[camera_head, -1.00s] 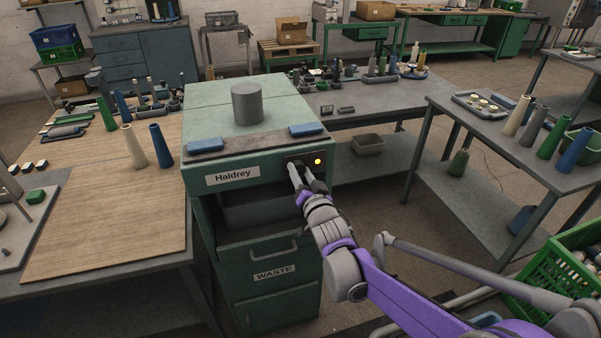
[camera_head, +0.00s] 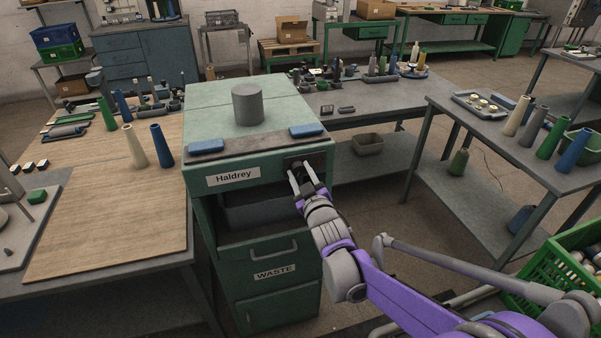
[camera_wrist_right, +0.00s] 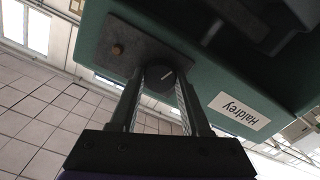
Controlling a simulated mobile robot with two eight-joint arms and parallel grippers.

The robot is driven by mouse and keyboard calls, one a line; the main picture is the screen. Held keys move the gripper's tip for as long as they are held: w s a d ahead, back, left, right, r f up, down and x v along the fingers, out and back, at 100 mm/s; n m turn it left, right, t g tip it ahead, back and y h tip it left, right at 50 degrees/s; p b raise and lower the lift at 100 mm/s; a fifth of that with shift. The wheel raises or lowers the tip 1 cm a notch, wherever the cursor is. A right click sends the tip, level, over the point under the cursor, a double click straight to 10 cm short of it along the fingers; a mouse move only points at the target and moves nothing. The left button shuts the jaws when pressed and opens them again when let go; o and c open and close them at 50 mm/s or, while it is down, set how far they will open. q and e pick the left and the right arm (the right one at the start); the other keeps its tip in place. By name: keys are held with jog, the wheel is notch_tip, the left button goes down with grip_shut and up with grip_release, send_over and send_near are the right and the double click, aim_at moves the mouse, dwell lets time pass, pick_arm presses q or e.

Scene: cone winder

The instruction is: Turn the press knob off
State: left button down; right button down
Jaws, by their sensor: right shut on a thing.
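The press is a green cabinet (camera_head: 252,158) with a "Haldrey" label, and a dark control plate (camera_head: 292,161) sits at its front right corner. In the right wrist view the black round press knob (camera_wrist_right: 161,77) with a pale pointer line sits between the fingers, beside a small dull amber lamp (camera_wrist_right: 117,49). My right gripper (camera_head: 305,174) is at the plate, its two fingers shut on the knob, which they mostly hide in the head view. My left gripper is not in view.
A grey cylinder (camera_head: 247,104) and two blue pads (camera_head: 206,146) are on top of the press. Below are a dark opening and a "WASTE" drawer (camera_head: 274,272). A wooden-topped bench (camera_head: 110,225) stands left; a green crate (camera_head: 555,270) is at lower right.

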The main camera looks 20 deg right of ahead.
jog(key=shift+n, duration=2)
jog(key=shift+p, duration=0.3)
jog(key=shift+c, duration=1.8)
grip_release()
jog(key=shift+s, duration=0.15)
jog(key=s, duration=1)
jog(key=shift+s+d+b, duration=0.2)
jog(key=shift+s+b, duration=0.1)
